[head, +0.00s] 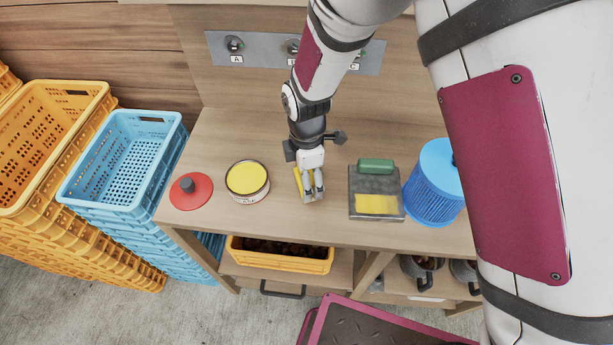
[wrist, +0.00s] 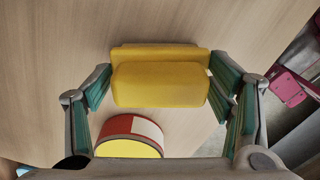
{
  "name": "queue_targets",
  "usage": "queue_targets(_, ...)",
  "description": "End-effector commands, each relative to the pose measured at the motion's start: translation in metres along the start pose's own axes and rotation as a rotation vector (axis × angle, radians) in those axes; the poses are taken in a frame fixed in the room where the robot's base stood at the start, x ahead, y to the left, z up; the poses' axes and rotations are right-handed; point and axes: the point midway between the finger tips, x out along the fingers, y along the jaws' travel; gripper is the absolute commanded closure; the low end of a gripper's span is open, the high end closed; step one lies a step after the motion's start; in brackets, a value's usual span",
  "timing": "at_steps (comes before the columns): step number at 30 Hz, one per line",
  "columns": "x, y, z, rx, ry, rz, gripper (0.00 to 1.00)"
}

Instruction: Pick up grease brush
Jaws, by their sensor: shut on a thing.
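My gripper (head: 312,184) is low over the middle of the workbench. It is shut on a yellow two-layered block (wrist: 160,84), with a finger against each end; the block may be the grease brush, but I see no bristles. In the head view the yellow block (head: 298,180) is partly hidden by the fingers. I cannot tell if it touches the bench. A green block (head: 376,166) rests at the back of a dark plate with a yellow patch (head: 377,204), to the right of my gripper.
A round tin with yellow contents (head: 247,181) stands just left of my gripper, also in the wrist view (wrist: 130,137). A red disc with a dark knob (head: 190,191) lies further left. A blue ribbed cylinder (head: 436,184) stands at the right. Blue crates (head: 122,170) and orange crates (head: 45,140) are at the left.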

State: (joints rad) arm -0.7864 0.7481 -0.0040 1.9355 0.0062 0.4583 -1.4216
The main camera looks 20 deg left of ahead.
Motion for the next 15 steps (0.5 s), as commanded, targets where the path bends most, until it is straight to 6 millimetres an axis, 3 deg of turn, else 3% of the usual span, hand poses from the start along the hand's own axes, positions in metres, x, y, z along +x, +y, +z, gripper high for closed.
queue_targets(10, -0.033, 0.002, 0.001, 0.000, 0.001, 0.005, 0.60)
queue_targets(15, -0.037, -0.037, -0.003, -0.003, 0.000, -0.002, 0.60)
